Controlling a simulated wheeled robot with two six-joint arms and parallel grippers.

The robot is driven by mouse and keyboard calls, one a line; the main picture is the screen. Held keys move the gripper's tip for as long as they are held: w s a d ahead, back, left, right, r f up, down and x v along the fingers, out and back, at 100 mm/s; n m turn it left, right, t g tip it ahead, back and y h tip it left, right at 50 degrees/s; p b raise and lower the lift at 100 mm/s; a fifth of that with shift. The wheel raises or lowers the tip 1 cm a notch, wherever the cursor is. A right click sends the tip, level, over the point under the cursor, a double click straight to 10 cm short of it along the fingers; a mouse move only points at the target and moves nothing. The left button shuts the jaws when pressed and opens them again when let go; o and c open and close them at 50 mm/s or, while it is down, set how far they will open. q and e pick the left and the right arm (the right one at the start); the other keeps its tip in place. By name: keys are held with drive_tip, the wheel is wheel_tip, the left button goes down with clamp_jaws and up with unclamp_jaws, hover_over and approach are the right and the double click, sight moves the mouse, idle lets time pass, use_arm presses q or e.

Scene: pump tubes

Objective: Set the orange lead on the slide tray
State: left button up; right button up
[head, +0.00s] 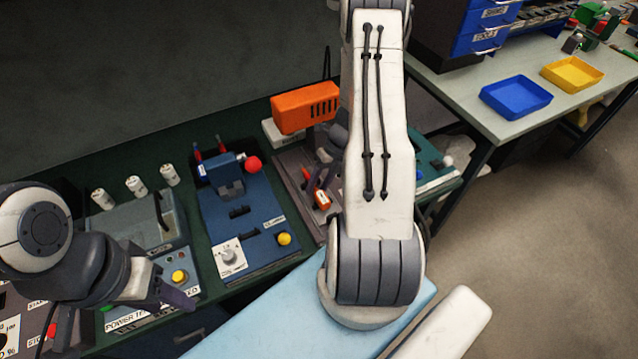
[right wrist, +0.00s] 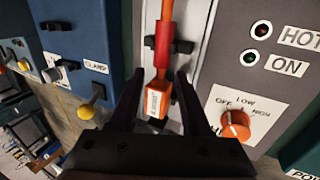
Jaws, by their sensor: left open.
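The orange lead (right wrist: 157,103) has a labelled orange end, a red sleeve above it and an orange length running up the picture. It lies over a grey panel with HOT and ON lights. In the head view its labelled end (head: 322,199) shows just left of my right arm. My right gripper (right wrist: 160,74) is open, with one finger on each side of the lead and gaps visible. My left gripper (head: 172,290) is open and empty at the lower left. I cannot tell which thing is the slide tray.
A blue CLAMP unit (head: 250,226) with a red ball stands left of the lead. An orange box (head: 304,107) stands behind it. A blue tray (head: 516,96) and a yellow tray (head: 571,73) sit on the side table (head: 470,88). Its front strip is clear.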

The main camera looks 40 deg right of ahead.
drive_tip(key=v, duration=1)
drive_tip(key=shift+r+b, duration=0.25)
drive_tip(key=shift+b, duration=0.05)
drive_tip(key=shift+d, duration=0.15)
